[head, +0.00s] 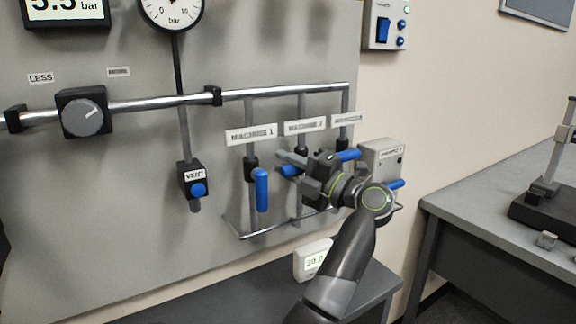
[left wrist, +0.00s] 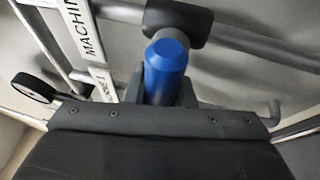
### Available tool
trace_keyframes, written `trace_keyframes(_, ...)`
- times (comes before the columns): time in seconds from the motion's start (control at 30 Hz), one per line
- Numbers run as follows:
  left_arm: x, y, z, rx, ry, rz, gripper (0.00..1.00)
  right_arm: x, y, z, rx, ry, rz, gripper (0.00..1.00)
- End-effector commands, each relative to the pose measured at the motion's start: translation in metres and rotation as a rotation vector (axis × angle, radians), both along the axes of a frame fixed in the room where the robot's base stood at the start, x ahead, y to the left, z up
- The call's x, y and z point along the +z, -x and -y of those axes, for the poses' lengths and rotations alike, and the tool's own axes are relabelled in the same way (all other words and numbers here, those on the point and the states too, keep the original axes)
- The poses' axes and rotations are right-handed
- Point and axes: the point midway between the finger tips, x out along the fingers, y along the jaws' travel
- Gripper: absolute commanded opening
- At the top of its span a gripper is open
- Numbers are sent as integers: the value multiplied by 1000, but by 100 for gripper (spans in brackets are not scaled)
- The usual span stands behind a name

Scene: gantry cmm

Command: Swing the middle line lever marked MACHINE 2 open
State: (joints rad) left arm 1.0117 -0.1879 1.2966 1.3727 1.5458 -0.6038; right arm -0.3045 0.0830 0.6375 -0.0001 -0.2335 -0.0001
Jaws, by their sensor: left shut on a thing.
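The MACHINE 2 label (head: 305,126) is on the middle drop pipe of the panel. Below it, my left gripper (head: 305,172) is shut on a blue lever handle (head: 289,170), which I take to be the MACHINE 2 lever; its blue end shows past the dark fingers. In the left wrist view the blue handle (left wrist: 167,72) stands between the fingers, its rounded end up against a dark valve part. The gripper hides most of the lever and valve in the head view, so its exact angle is unclear. My right gripper is not in view.
The MACHINE 1 lever (head: 261,190) hangs down close on the left. Another blue handle (head: 348,155) lies close on the right, under the third label. A grey box (head: 381,157) is beside the wrist.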

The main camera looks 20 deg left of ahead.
Motion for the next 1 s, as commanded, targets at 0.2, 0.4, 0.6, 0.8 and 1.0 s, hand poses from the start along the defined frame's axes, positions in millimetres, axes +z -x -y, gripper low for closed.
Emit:
trace_keyframes(0.2, -3, 0, 0, 1, 35, 45, 0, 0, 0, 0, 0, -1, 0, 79)
trace_keyframes(0.4, -10, 0, 0, 2, 111, 141, 0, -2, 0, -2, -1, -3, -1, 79)
trace_keyframes(0.6, -18, -1, 1, 2, 207, 262, 0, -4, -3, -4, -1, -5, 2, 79)
trace_keyframes(0.8, -24, -3, 3, 2, 289, 368, 0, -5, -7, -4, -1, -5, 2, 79)
trace_keyframes(1.0, -29, -5, 4, 2, 347, 441, 0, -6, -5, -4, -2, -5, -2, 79)
